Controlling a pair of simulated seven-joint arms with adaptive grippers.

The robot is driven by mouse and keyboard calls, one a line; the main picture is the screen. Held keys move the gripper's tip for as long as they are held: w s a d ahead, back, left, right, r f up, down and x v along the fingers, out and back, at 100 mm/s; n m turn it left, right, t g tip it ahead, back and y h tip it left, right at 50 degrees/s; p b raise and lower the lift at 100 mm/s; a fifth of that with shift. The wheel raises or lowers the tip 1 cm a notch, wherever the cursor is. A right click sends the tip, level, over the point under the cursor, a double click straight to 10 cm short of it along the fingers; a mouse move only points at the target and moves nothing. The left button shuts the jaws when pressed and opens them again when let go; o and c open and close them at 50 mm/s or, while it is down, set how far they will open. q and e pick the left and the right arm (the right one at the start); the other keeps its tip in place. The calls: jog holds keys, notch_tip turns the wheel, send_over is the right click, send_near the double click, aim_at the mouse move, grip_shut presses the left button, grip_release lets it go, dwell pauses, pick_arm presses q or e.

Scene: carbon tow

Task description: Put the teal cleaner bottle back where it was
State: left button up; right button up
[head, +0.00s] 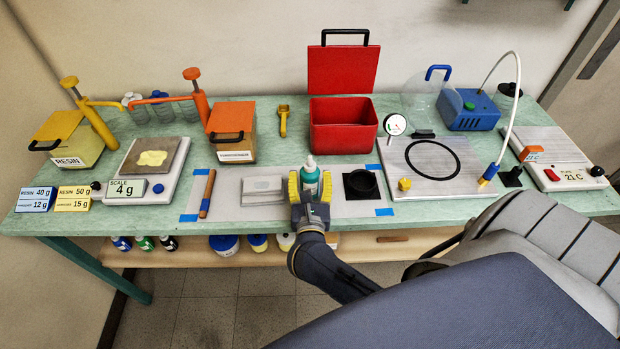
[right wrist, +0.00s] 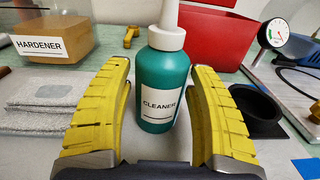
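The teal cleaner bottle (head: 310,177) with a white cap stands upright on the pale mat (head: 336,208) at the front middle of the bench. Its CLEANER label faces the camera in the right wrist view (right wrist: 165,85). My right gripper (head: 310,186) has its yellow fingers on either side of the bottle, at the front edge of the bench. In the right wrist view the fingers (right wrist: 158,95) are spread, with a gap showing on the bottle's left; contact on the right side is unclear. My left gripper is in neither view.
Grey folded cloths (head: 262,190) lie left of the bottle and a black round dish (head: 360,184) sits close on its right. An open red bin (head: 343,130) stands behind. A plate with a black ring (head: 432,190) and gauge (head: 395,125) is further right.

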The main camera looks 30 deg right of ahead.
jog(key=shift+o, duration=0.6)
jog(key=shift+r, duration=0.1)
jog(key=v, duration=1.2)
